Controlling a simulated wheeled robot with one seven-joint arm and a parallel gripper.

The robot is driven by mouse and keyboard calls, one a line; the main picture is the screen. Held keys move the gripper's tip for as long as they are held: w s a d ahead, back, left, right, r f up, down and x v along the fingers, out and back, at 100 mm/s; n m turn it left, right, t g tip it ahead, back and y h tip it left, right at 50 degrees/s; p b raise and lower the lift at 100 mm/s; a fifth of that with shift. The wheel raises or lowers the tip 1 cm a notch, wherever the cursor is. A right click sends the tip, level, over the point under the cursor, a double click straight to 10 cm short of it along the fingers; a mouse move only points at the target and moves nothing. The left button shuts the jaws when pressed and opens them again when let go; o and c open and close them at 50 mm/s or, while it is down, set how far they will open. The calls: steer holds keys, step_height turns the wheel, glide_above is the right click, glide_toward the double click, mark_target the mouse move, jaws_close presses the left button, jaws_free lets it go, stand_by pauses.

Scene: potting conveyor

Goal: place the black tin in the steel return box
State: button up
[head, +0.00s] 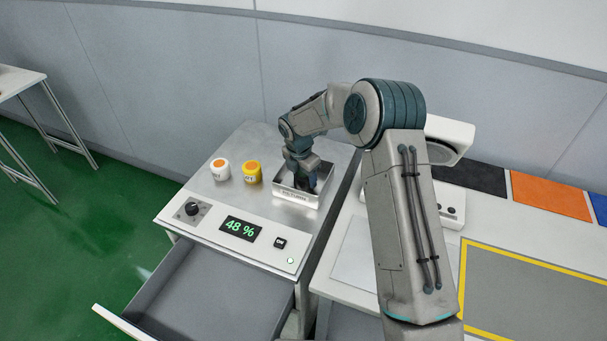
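The steel return box (296,198) sits on the metal top of the cabinet, with lettering on its front wall. My gripper (306,180) points down into the box, and its fingertips are inside or just above the opening. Dark shapes show between the box walls under my wrist. I cannot tell whether they are my fingers or the black tin. The black tin is not clearly visible anywhere else. Whether my gripper is open or shut is too small and too hidden to tell.
A panel with a knob and a 48 % display (239,228) runs along the front. A drawer (205,295) below stands open. A white device (450,140) is behind my arm.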

mark_target(300, 176)
steer(key=shift+o, duration=1.2)
steer(key=shift+r, duration=0.25)
step_height(300, 176, up, 11)
steer(key=s+a+b, duration=0.1)
steer(key=b, duration=0.1)
steer(key=s+d+r+m, duration=0.5)
steer(key=s+r, duration=0.1)
steer(key=r, duration=0.1)
steer(key=s+d+r+m, duration=0.5)
steer(key=s+d+m, duration=0.3)
steer(key=s+m, duration=0.15)
steer(key=s+d+m+t, duration=0.1)
steer(key=s+d+m, duration=0.2)
steer(key=s+m, duration=0.3)
steer(key=s+d+f+m+t+y, duration=0.1)
steer(key=s+d+m, duration=0.2)
steer(key=s+m, duration=0.4)
steer(key=s, duration=0.5)
steer(key=shift+s+f, duration=0.15)
steer(key=shift+s, duration=0.05)
